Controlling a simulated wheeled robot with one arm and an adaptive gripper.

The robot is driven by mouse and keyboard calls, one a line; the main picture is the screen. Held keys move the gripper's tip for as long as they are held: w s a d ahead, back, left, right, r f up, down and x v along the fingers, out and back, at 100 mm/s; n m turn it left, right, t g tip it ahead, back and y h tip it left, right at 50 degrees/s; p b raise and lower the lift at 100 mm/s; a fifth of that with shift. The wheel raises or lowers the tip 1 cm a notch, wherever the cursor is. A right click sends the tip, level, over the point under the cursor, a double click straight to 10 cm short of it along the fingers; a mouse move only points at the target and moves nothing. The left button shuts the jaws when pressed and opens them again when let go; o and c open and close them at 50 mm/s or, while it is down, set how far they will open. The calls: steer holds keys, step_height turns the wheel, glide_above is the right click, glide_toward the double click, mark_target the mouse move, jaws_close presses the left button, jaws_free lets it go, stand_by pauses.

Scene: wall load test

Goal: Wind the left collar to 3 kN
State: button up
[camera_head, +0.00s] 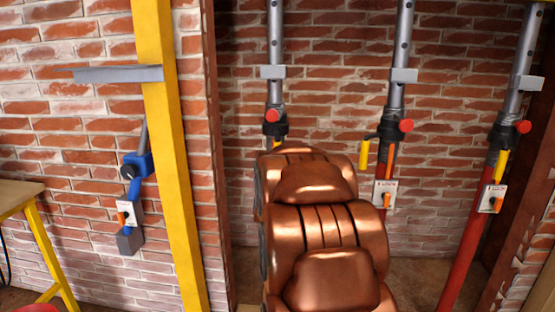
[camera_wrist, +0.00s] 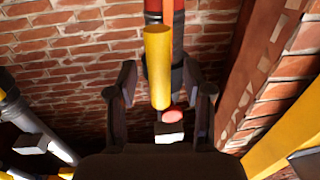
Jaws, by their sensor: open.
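The left prop is a grey tube (camera_head: 275,40) with a black collar (camera_head: 276,131) and a red knob (camera_head: 272,115). Its lower part is hidden behind my copper arm in the head view. In the wrist view, which looks upside down, a yellow handle (camera_wrist: 158,65) stands out from this prop toward the camera. The red knob (camera_wrist: 173,116) shows beyond it. My gripper (camera_wrist: 161,82) is open, with one finger on each side of the yellow handle and visible gaps. My gripper is hidden in the head view. The left prop's gauge plate is not visible.
The middle prop has a yellow handle (camera_head: 365,154) and white gauge plate (camera_head: 385,193). The right prop has its own plate (camera_head: 492,198). A yellow post (camera_head: 170,150) with a grey bracket stands left. A blue tool (camera_head: 137,168) hangs on the brick wall. A table (camera_head: 18,195) is far left.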

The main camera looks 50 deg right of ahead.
steer(key=v, duration=0.5)
steer(key=shift+a, duration=0.1)
stand_by(0.5)
